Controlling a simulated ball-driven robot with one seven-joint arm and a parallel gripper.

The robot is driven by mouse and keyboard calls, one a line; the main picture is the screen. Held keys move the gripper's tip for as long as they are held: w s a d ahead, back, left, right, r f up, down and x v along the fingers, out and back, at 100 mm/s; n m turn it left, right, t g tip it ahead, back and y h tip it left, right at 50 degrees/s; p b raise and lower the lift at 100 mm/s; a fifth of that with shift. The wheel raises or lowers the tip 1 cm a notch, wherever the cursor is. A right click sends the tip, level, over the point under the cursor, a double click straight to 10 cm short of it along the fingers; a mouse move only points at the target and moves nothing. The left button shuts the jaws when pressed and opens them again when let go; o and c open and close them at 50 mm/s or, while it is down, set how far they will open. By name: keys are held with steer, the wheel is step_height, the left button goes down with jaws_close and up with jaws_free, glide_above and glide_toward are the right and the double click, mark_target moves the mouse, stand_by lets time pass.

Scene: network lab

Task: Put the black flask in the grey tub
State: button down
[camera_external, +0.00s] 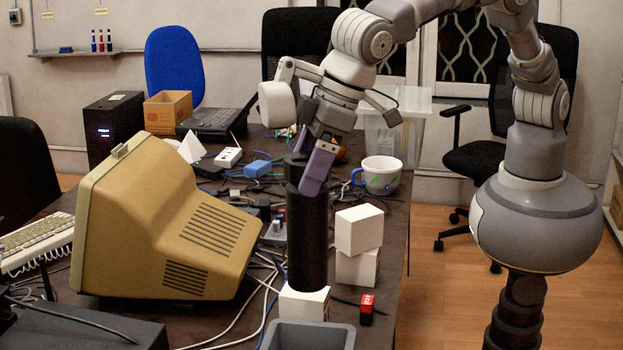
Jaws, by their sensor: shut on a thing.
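The black flask (307,240) is a tall dark cylinder, upright near the front of the table. My gripper (308,168) comes down from above, with its purple fingers shut around the flask's top. The flask's lower end overlaps a white box (303,304) in the picture; I cannot tell whether it rests on it or hangs above or behind it. The grey tub (309,326) is at the bottom edge, nearer the camera than the flask. Only its rim and part of its inside show; the rest is cut off.
A beige monitor (170,225) stands left of the flask. Two stacked white boxes (358,231) stand close on its right, with a blue-and-white mug (382,175) behind. Cables (262,290) run along the tabletop.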

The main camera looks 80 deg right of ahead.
mark_target(308, 284)
step_height(308, 284, down, 15)
steer(key=shift+f+b, duration=0.2)
steer(key=shift+b, duration=0.6)
steer(key=shift+f+b, duration=0.55)
steer(key=shift+f, duration=1.7)
steer(key=shift+f, duration=0.15)
jaws_free()
steer(key=p+v, duration=0.2)
steer(key=v, duration=1)
steer(key=shift+p, duration=0.35)
